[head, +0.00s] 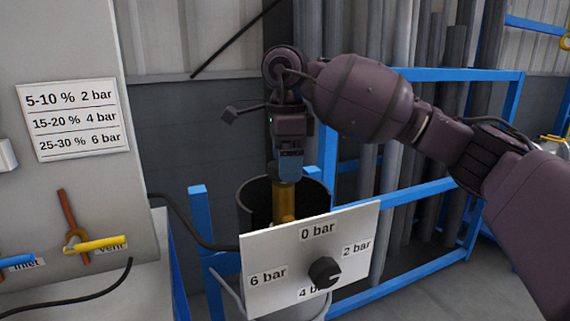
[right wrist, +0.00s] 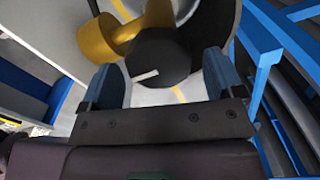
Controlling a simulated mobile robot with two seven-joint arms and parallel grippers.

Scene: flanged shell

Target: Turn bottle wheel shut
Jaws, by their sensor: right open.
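My right gripper (head: 290,172) points straight down over a brass valve (head: 284,205) at the mouth of a dark upright cylinder. In the right wrist view its two blue fingers (right wrist: 162,68) are apart, one on each side of a dark faceted wheel (right wrist: 160,52) with a white mark on it. The wheel sits on the yellow-brass valve body (right wrist: 112,38). I cannot tell whether the fingers touch the wheel. In the head view the fingers largely hide the wheel. My left gripper is not in view.
A white dial panel (head: 262,298) with a black knob (head: 324,272) stands in front of the cylinder (head: 318,192). Blue rails (head: 445,76) and grey pipes are behind. At left is a grey cabinet (head: 60,185) with a yellow vent lever (head: 95,244) and a blue inlet lever (head: 15,261).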

